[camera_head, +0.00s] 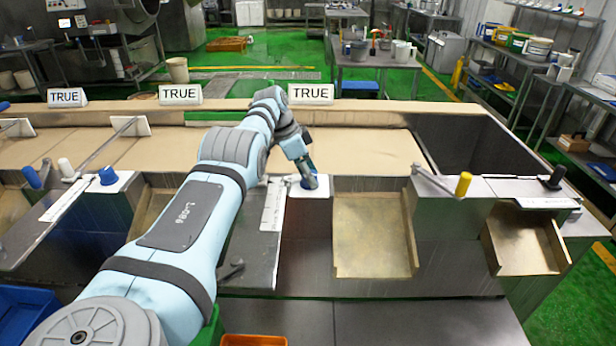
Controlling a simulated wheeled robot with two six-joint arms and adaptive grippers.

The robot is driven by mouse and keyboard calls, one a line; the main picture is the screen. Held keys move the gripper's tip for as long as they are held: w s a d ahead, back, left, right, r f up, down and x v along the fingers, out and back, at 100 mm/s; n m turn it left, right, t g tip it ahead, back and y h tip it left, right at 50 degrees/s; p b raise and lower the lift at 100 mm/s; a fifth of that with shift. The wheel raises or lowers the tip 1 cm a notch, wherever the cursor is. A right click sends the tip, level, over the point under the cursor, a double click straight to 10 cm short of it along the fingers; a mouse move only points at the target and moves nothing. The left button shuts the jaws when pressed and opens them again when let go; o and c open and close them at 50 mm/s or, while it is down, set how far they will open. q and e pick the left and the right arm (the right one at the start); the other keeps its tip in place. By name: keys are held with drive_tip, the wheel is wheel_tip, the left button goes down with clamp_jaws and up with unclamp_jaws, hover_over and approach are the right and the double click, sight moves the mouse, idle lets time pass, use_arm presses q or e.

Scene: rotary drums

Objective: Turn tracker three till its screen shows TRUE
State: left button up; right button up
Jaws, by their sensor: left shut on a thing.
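Three white screens stand along the back edge of the long counter: the left screen (66,97), the middle screen (180,94) and the right screen (311,94). All three read TRUE. My left gripper (309,182) points down over a white plate (320,191) at the counter's front and is shut on a small blue knob there. The gripper hides most of that knob. Another blue knob (108,176) sits on a white plate at the left. I cannot tell from labels which tracker is number three. My right gripper is not in view.
A crank with a yellow handle (463,184) and a black knob (556,176) stand to the right. Metal chutes (372,235) slope from the counter front. A blue bin (25,312) is at lower left. My left arm covers the middle left.

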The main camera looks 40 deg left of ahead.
use_arm(q)
drive_tip(key=shift+d, duration=0.1)
drive_tip(key=o, duration=0.9)
drive_tip(key=shift+o, duration=1.3)
drive_tip(key=shift+w+f, duration=0.1)
drive_tip(key=shift+w, duration=0.15)
drive_tip(key=shift+s, duration=0.1)
drive_tip(key=v, duration=1.2)
drive_tip(key=shift+w+d, duration=0.1)
drive_tip(key=shift+w, duration=0.15)
